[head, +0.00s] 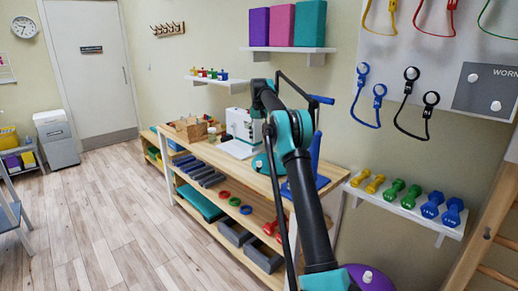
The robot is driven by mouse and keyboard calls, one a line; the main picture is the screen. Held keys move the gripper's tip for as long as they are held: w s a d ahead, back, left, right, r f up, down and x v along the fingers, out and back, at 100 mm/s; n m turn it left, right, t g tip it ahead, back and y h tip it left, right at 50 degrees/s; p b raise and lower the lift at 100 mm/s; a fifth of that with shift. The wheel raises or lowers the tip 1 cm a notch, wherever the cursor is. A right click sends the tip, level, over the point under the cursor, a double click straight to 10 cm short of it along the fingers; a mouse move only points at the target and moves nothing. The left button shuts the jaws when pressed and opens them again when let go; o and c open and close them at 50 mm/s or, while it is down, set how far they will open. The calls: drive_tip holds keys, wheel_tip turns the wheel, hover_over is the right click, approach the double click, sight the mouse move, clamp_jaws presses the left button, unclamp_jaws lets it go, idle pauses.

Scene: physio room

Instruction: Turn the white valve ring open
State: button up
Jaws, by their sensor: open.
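I cannot make out a white valve ring in the head view. A white boxy device (238,124) with a flat white base stands on the wooden workbench (222,154). My arm crosses in front of the bench and covers the device's right side. Right of my arm, a blue upright stand (315,152) rests on the bench, partly covered. My arm's far end bends down behind its own links near the device. My gripper's fingers cannot be picked out there, nor whether they touch anything.
Lower bench shelves hold grey blocks (236,233) and colored rings. A wooden box (190,129) stands on the bench's left end. A wall shelf (410,208) with dumbbells is at right. A purple ball (372,279) is low in front.

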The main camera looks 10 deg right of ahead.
wheel_tip(320, 180, up, 4)
drive_tip(key=m, duration=0.5)
approach(259, 164)
drive_tip(key=f, duration=0.3)
drive_tip(key=w+f, duration=0.1)
drive_tip(key=f, duration=0.5)
drive_tip(key=shift+w+d, duration=0.1)
drive_tip(key=shift+w, duration=0.2)
drive_tip(key=shift+r, duration=0.1)
drive_tip(key=shift+c, duration=0.6)
clamp_jaws()
